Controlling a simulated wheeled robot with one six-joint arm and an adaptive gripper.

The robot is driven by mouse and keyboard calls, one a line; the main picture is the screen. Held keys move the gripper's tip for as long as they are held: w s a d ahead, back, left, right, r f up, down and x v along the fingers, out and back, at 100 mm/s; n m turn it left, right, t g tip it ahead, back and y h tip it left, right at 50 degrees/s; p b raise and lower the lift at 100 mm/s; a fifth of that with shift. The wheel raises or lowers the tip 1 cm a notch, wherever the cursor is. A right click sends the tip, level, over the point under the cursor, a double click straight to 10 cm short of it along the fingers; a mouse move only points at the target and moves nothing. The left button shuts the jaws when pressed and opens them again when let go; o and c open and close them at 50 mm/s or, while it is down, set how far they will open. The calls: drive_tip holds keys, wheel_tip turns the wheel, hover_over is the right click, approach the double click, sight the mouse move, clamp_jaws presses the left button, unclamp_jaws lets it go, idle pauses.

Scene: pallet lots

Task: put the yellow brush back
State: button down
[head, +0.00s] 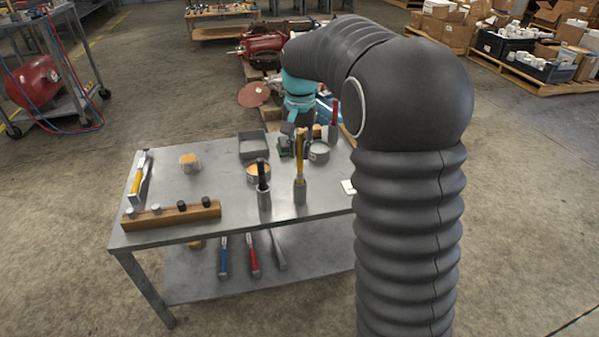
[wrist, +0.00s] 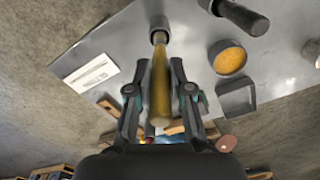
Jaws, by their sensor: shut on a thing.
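The yellow brush (head: 301,160) stands about upright at a grey metal cup (head: 300,192) on the table. In the wrist view the yellow brush (wrist: 160,85) lies between my fingers, and its far end meets the mouth of the cup (wrist: 158,35). My gripper (wrist: 159,70) is shut on the brush; in the head view my gripper (head: 299,143) is partly hidden behind it. I cannot tell how deep the brush sits in the cup.
A second cup (head: 264,200) with a dark handle stands to the left, near a tin with orange content (head: 258,172). A grey tray (head: 252,150) is behind. A wooden block (head: 170,217) holds several knobs. The left part of the table (head: 228,192) has clear space.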

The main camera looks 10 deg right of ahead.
sight(300, 173)
drive_tip(key=shift+f, duration=3)
drive_tip(key=c, duration=1.1)
unclamp_jaws()
drive_tip(key=shift+o, duration=0.2)
drive_tip(key=shift+r, duration=0.15)
